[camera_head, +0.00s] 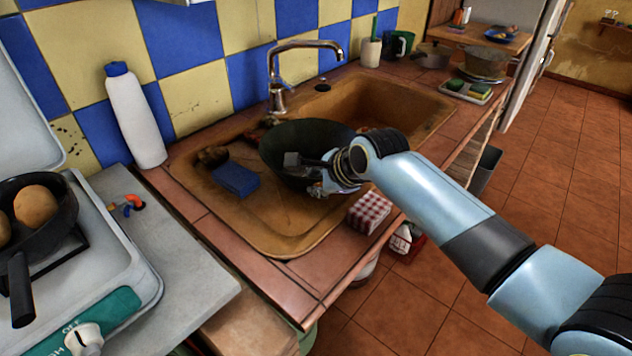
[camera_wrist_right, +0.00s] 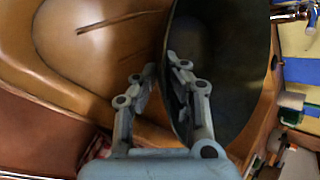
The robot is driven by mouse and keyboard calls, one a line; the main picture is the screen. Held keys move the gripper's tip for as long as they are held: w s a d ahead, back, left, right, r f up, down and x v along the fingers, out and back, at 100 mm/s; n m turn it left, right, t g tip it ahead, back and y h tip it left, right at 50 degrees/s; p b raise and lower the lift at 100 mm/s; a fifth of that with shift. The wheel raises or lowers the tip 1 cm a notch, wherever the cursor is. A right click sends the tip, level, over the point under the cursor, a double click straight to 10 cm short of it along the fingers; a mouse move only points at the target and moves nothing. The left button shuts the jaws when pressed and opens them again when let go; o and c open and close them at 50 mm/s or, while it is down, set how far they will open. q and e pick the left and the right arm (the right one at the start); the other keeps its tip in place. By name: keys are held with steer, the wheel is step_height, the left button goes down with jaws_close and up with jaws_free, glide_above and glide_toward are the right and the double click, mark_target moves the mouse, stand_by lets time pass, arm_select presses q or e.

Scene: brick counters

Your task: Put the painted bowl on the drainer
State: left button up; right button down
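The painted bowl looks like the wide dark bowl (camera_head: 300,137) over the sink, where the drainer meets the basin. It fills much of the right wrist view (camera_wrist_right: 230,70). My right gripper (camera_head: 320,177) is at its near rim. In the right wrist view the fingers (camera_wrist_right: 161,68) converge on the rim, one inside and one outside, and look shut on it. Whether the bowl touches the sink is hidden. The tan drainer (camera_head: 285,222) is the shallow left part of the sink. My left gripper is not in view.
A blue sponge (camera_head: 236,179) and a brown scrubber (camera_head: 213,156) lie on the drainer's left. The tap (camera_head: 280,85) rises behind the bowl. A white bottle (camera_head: 135,115) stands left. A checked box (camera_head: 369,213) sits at the front edge. The drainer's front is clear.

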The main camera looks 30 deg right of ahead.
steer(key=c, duration=1.5)
jaws_free()
steer(key=p+v, duration=0.1)
steer(key=v, duration=1.1)
